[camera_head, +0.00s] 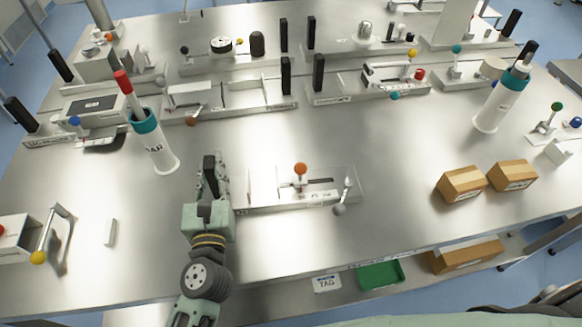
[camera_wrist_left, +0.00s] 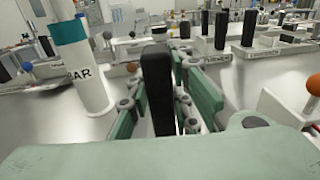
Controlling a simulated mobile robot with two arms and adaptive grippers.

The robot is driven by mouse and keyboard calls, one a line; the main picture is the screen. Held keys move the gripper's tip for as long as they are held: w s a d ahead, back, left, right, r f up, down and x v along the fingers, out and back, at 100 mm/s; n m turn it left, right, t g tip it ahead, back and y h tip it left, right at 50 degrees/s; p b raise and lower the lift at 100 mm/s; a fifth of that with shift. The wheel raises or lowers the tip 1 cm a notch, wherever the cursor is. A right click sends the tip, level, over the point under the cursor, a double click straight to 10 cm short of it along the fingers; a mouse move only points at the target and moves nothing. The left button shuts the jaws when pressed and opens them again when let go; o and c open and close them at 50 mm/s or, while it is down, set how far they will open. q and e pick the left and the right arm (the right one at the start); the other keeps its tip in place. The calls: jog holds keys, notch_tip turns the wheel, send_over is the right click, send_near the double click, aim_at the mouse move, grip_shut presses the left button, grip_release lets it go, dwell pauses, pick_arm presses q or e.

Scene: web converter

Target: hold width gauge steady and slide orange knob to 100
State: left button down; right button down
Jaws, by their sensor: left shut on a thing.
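The width gauge (camera_head: 268,203) is a pale flat fixture in the middle front of the table. Its orange knob (camera_head: 300,169) stands on a slider near the middle of the gauge, and the knob also shows at the right edge of the left wrist view (camera_wrist_left: 313,85). My left gripper (camera_head: 213,175) is at the gauge's left end, shut on an upright black handle (camera_wrist_left: 157,85). The handle stands between the green fingers in the left wrist view. The gripper hides the handle's lower part. The scale numbers are too small to read. My right gripper is out of view.
A white cylinder with a teal band (camera_head: 158,150) stands behind left of the gripper. Two cardboard boxes (camera_head: 462,184) sit to the right. Other fixtures line the back. Table between gauge and boxes is clear.

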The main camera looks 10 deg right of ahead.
pick_arm(q)
jog(key=shift+r, duration=0.15)
dwell(0.3)
jog(key=shift+f, duration=0.4)
